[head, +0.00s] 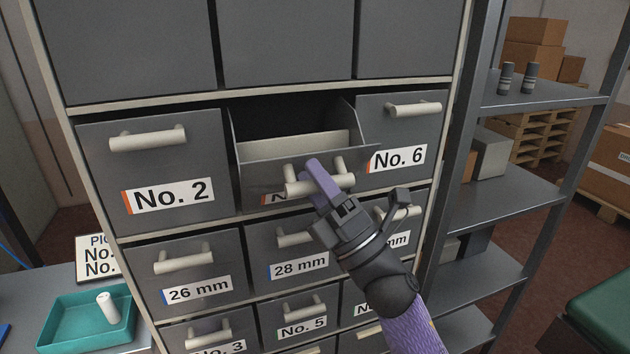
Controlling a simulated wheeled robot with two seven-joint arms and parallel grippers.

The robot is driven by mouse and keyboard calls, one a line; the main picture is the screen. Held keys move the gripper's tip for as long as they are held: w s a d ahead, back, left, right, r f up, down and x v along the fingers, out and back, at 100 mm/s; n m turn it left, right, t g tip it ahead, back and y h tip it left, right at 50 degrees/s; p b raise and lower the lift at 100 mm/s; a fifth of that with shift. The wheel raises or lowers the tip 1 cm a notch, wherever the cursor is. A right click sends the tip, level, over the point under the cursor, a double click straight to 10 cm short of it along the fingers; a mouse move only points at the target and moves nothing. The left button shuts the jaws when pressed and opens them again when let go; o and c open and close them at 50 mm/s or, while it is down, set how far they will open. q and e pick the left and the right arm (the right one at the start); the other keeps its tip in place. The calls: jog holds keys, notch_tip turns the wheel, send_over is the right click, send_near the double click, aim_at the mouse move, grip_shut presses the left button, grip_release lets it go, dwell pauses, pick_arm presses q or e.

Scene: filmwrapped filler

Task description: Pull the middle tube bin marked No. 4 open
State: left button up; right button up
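The middle bin (257,187) of the upper labelled row, between No. 2 (168,196) and No. 6 (398,158), stands pulled out of the grey cabinet, and its dark inside shows from above. Its label is mostly hidden behind my gripper; only an orange edge and the start of an "N" show, so I cannot read the number. My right gripper (321,181) has its purple fingers at the bin's cream bar handle (298,188) and looks shut on it. My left gripper is not in view.
Closed bins marked 26 mm (197,289), 28 mm (299,266) and No. 5 (302,324) lie below. A teal tray (85,338) with a white cylinder (107,307) stands at lower left. A metal shelf (545,100) flanks the cabinet on the right.

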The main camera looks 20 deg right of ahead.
jog(key=shift+s+d+f, duration=0.1)
jog(key=shift+s+f, duration=0.05)
jog(key=shift+f, duration=0.15)
jog(key=b+v, duration=0.2)
jog(key=v, duration=0.7)
jog(key=shift+s+b, duration=0.2)
jog(key=shift+b, duration=0.15)
jog(key=shift+d, duration=0.1)
